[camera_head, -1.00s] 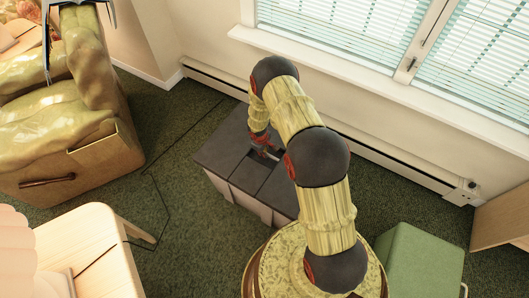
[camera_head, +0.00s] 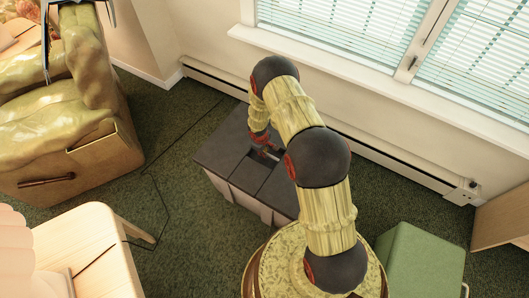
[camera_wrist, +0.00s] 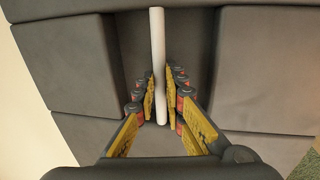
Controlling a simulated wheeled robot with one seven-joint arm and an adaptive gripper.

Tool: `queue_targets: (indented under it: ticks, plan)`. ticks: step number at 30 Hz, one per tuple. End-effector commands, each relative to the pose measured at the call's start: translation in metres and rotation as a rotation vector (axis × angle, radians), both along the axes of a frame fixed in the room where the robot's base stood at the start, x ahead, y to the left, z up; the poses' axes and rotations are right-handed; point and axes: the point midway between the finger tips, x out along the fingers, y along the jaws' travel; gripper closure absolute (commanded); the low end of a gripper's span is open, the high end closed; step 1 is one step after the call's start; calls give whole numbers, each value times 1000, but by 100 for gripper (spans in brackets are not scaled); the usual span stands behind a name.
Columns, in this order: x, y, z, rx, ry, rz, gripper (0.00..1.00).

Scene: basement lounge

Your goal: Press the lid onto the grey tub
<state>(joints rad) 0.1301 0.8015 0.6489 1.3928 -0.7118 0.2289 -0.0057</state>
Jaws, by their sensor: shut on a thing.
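The dark grey lid (camera_head: 217,155) lies over the top of the grey tub (camera_head: 243,198), which stands on the carpet below the window. The lid has raised panels with a recess between them. In the wrist view the lid (camera_wrist: 75,60) fills most of the picture, and a pale bar-shaped handle (camera_wrist: 157,35) runs across its recess. My gripper (camera_wrist: 160,95) is shut on this handle, one finger on each side. In the head view my gripper (camera_head: 266,150) is at the recess, partly hidden by my arm. I cannot tell whether the lid's rim is fully seated.
A green box (camera_head: 425,262) stands at the lower right. A baseboard heater (camera_head: 395,160) runs along the wall behind the tub. A sofa (camera_head: 70,130) is at the left and a wooden chair (camera_head: 95,240) at the lower left. Carpet is open left of the tub, with a thin cable.

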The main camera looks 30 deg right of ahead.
Motion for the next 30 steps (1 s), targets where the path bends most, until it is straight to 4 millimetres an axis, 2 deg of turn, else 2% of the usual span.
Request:
queue_targets:
  ticks: [10,11,21,28,30]
  plan:
    - [1,0,1,0,-1,0,100]
    - [1,0,1,0,-1,0,88]
    - [1,0,0,0,-1,0,69]
    - [0,0,0,0,0,0,68]
    - [-1,0,-1,0,1,0,64]
